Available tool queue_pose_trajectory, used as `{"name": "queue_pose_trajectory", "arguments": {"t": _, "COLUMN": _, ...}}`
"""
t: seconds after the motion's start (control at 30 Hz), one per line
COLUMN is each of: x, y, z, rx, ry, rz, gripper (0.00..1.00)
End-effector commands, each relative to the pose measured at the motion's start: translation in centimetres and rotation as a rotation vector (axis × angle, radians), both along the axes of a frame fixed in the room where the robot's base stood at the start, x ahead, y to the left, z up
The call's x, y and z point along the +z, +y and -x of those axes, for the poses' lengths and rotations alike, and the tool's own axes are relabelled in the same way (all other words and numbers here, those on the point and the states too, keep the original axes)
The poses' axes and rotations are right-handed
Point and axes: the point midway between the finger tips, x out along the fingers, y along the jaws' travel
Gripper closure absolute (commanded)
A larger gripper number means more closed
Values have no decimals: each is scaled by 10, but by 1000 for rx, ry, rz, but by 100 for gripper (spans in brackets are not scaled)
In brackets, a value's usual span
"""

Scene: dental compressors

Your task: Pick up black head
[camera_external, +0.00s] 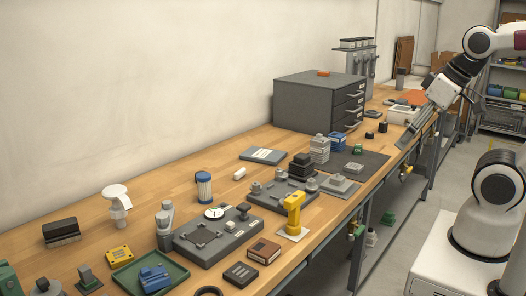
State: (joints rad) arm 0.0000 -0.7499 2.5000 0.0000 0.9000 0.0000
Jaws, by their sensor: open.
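A black stepped block (301,168), possibly the black head, sits at mid-table beside a grey fixture plate (268,199). Small black cylindrical parts (383,127) stand farther back, near the dark mat; I cannot tell for certain which black part is the head. My gripper (404,143) points down and left at the table's right edge, beyond the mat. It is open and appears empty; its fingers are small and seen from the side. It is apart from the black stepped block.
A grey drawer cabinet (304,99) stands against the wall. A dark mat (372,161) holds small parts. A yellow fixture (294,213) stands near the front edge. A green tray (178,264), a gauge base (206,243) and a black brush (60,230) crowd the near end. Bare wood lies along the wall.

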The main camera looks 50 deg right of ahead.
Motion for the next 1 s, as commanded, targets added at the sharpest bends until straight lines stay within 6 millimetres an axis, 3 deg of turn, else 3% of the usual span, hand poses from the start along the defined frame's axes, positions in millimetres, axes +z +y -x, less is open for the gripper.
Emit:
{"name": "queue_pose_trajectory", "arguments": {"t": 0.27, "x": 0, "y": 0, "z": -1, "rx": 0, "ry": -1, "rz": -1, "gripper": 34}}
{"name": "queue_pose_trajectory", "arguments": {"t": 0.47, "x": -1, "y": 2, "z": -14, "rx": 6, "ry": -14, "rz": -3, "gripper": 34}}
{"name": "queue_pose_trajectory", "arguments": {"t": 0.67, "x": -5, "y": 4, "z": -48, "rx": 17, "ry": -54, "rz": -10, "gripper": 34}}
{"name": "queue_pose_trajectory", "arguments": {"t": 1.0, "x": -19, "y": 6, "z": -121, "rx": 28, "ry": -148, "rz": -14, "gripper": 34}}
